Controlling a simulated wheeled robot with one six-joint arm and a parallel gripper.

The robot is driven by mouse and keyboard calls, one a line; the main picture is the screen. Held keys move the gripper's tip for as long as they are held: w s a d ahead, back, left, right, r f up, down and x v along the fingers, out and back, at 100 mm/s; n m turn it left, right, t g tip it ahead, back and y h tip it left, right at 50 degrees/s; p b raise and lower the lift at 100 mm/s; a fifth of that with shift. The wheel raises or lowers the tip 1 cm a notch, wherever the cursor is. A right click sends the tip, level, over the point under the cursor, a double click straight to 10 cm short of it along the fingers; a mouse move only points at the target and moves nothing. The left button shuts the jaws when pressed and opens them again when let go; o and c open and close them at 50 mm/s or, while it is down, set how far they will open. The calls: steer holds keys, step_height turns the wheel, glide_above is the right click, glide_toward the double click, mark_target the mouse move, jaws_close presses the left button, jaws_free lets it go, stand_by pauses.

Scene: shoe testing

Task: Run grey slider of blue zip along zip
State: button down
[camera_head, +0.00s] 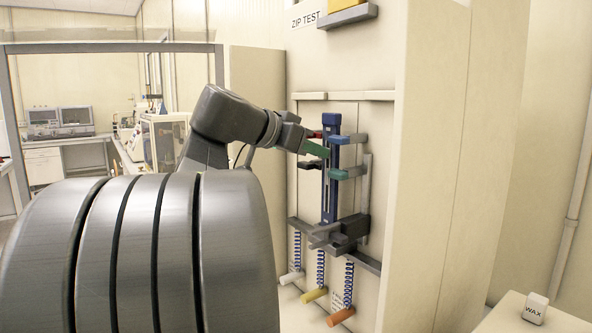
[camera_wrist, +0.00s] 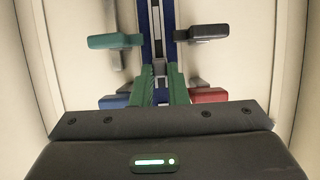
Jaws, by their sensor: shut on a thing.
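The blue zip (camera_head: 329,190) runs upright on the front of the test panel, and its strip (camera_wrist: 157,25) also shows in the wrist view. My gripper (camera_head: 322,151) is at the upper part of the zip, level with the upper side clamps. Its green fingers (camera_wrist: 161,88) are closed on a small grey piece (camera_wrist: 160,83), which appears to be the slider. In the head view the slider is hidden behind the fingers.
Red (camera_head: 315,134), black (camera_head: 311,165), blue (camera_head: 352,138) and teal (camera_head: 346,173) clamps flank the zip closely. A dark grey block (camera_head: 352,226) and coil springs with coloured handles (camera_head: 341,317) are below. A wax block (camera_head: 535,307) stands at right.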

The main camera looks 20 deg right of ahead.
steer(key=shift+r+p, duration=0.6)
steer(key=shift+r, duration=1.5)
steer(key=c, duration=1.4)
jaws_free()
steer(key=b+v, duration=0.1)
steer(key=v, duration=1.2)
steer(key=shift+a+b, duration=0.3)
steer(key=shift+a, duration=0.1)
steer(key=shift+s, duration=0.15)
